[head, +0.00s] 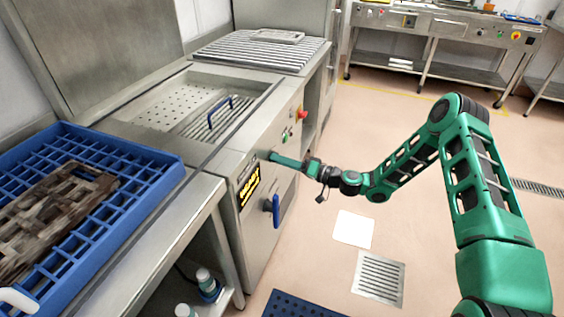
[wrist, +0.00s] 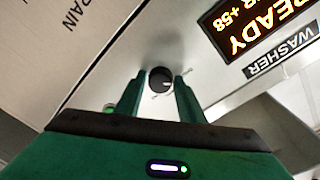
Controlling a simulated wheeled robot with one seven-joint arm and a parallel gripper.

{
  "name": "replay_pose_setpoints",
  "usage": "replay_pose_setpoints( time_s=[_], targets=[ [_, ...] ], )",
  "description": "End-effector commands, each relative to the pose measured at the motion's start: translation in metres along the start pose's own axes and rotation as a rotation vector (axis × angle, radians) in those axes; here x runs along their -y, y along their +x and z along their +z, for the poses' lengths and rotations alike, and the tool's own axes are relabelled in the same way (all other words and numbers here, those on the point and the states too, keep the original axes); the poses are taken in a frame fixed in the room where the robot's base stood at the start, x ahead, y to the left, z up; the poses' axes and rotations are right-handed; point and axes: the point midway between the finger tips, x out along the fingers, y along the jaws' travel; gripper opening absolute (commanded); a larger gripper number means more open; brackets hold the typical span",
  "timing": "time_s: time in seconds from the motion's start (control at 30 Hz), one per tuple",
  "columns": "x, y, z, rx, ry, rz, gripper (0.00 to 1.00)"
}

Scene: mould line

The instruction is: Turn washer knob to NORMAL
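The washer knob (wrist: 160,79) is a small round black dial with a light mark pointing right, on the steel front panel (wrist: 215,85). In the wrist view my gripper (wrist: 159,84) has its two green fingers apart, one on each side of the knob, with a narrow gap visible on both sides. Contact with the knob cannot be made out. In the head view my gripper (head: 275,158) reaches the washer's front (head: 262,225) just above and right of the lit display (head: 249,186); the knob is hidden there. The wrist view shows the display (wrist: 250,28) reading READY and the WASHER label (wrist: 282,59).
A blue lever handle (head: 276,211) is below my gripper on the washer front. Green and red buttons (head: 302,115) are farther along the panel. A blue rack (head: 155,160) holding a dirty brown mould (head: 60,205) is at left. The floor at right is mostly clear.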

Motion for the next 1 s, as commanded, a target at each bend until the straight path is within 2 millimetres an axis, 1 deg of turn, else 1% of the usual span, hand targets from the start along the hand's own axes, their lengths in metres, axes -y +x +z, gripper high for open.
replay_pose_setpoints(
  time_s=[0.03, 0.1, 0.37, 0.57, 0.77, 1.0],
  targets=[
    [-0.0001, -0.0001, 0.0001, 0.0, 0.0, 0.0, 0.23],
    [-0.0002, -0.0002, 0.0001, 0.0, 0.0, 0.001, 0.07],
    [-0.0009, -0.0008, 0.0001, 0.001, 0.014, 0.003, 0.08],
    [-0.0006, -0.0001, 0.0001, 0.004, 0.085, 0.008, 0.08],
    [-0.0006, -0.0004, -0.001, 0.01, 0.227, 0.019, 0.08],
    [-0.0004, -0.0005, -0.0015, 0.021, 0.442, 0.034, 0.08]
  ],
)
